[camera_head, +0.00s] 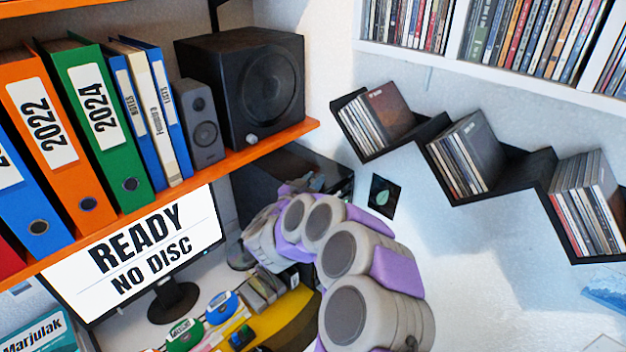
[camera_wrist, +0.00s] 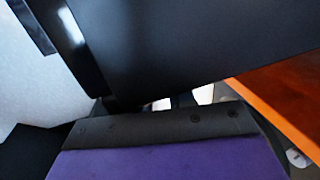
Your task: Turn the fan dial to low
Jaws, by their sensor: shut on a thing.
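I cannot pick out a fan or its dial in either view. In the head view my arm reaches under the orange shelf to a black box-shaped device (camera_head: 268,172), and my fingertips are hidden or too small to make out there. In the wrist view my gripper (camera_wrist: 165,124) shows as a dark band with purple below it, along the bottom. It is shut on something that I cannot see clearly. A large dark panel (camera_wrist: 195,45) fills the top of that view, very close to the gripper.
The orange shelf (camera_head: 225,172) holds binders, a small grey speaker (camera_head: 200,120) and a large black speaker (camera_head: 245,85). Below are a monitor (camera_head: 135,245) and a yellow tray (camera_head: 297,318). A zigzag black disc shelf (camera_head: 515,172) hangs right. The lower right wall is mostly clear.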

